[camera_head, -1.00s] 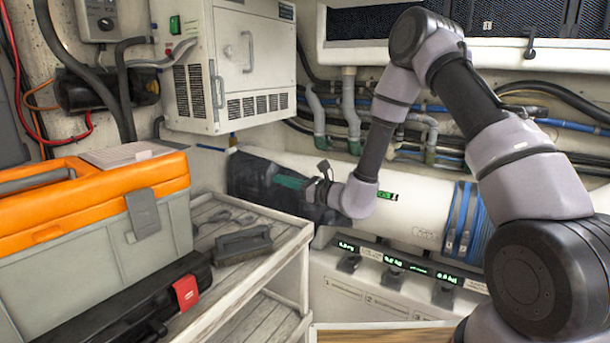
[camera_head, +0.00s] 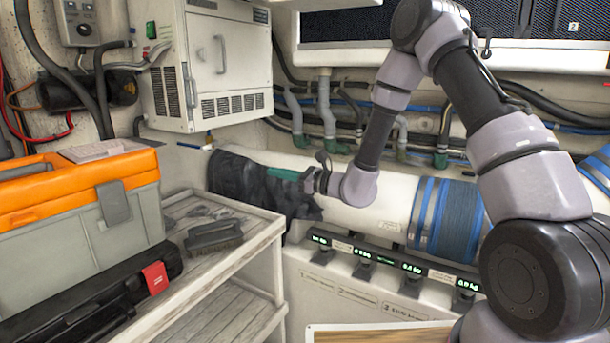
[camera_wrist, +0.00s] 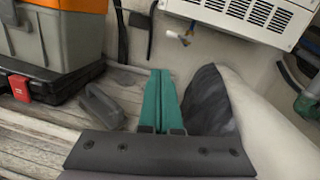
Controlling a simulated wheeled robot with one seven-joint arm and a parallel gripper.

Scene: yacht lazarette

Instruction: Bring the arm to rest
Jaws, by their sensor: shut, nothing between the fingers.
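My gripper (camera_head: 288,173) is at the end of my arm, in the middle of the head view, in front of the white pipe and its black wrap. Its green fingers point left and are closed together with nothing between them. In the wrist view the two green fingers (camera_wrist: 158,100) lie side by side, pointing away over the shelf edge. My arm is bent, with its elbow high at the upper right and the forearm hanging down to the wrist.
A wooden shelf cart (camera_head: 262,232) holds a grey brush (camera_head: 213,236), a black case and an orange-grey toolbox (camera_head: 85,235). A white pipe (camera_head: 385,205) with a black wrap (camera_head: 232,180) runs behind my gripper. A white cabinet (camera_head: 215,70) hangs above. Hoses and a shelf are behind my arm.

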